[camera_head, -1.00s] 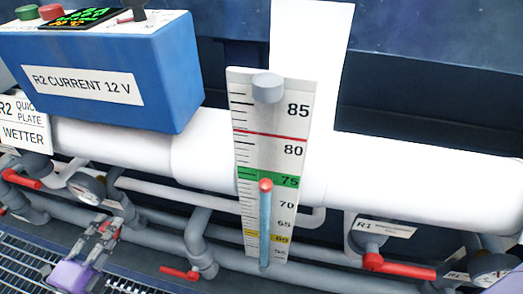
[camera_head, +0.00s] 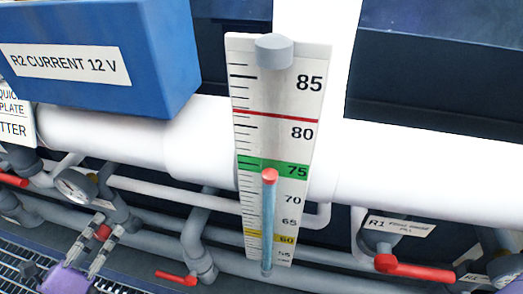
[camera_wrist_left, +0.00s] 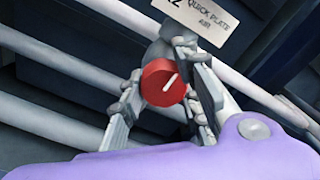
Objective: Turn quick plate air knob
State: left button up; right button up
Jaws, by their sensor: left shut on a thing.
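The red round air knob (camera_wrist_left: 165,82) has a white pointer line slanting up to the right. A white tag (camera_wrist_left: 200,18) reading "QUICK PLATE AIR" is above it in the left wrist view. My left gripper (camera_wrist_left: 164,76) is shut on the knob, one finger on each side. In the head view the left gripper (camera_head: 108,227) is at the lower left, in front of the grey pipes, with a bit of the red knob (camera_head: 103,231) between its fingers. My right gripper is not in view.
A thermometer board (camera_head: 246,140) stands in the middle. A blue box (camera_head: 158,60) marked "R2 CURRENT 12 V" is upper left. A pressure gauge (camera_head: 75,186) and red valve handles (camera_head: 177,278) are near the left gripper. A metal grating (camera_head: 22,262) lies lower left.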

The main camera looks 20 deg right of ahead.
pick_arm(q)
jog(key=m+b, duration=0.1)
jog(key=m, duration=0.2)
jog(key=shift+a+f+m+b, duration=0.1)
jog(key=shift+f+m+b, duration=0.2)
jog(key=shift+f+b, duration=0.1)
jog(key=shift+r+m+b, duration=0.2)
jog(key=shift+m+b, duration=0.45)
jog(key=shift+m, duration=0.55)
jog(key=shift+a+r+m, duration=0.1)
jog(key=shift+m, duration=0.3)
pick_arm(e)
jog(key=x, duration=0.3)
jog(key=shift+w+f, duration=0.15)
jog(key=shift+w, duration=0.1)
pick_arm(q)
jog(key=shift+w, duration=0.1)
jog(key=shift+a+r, duration=0.1)
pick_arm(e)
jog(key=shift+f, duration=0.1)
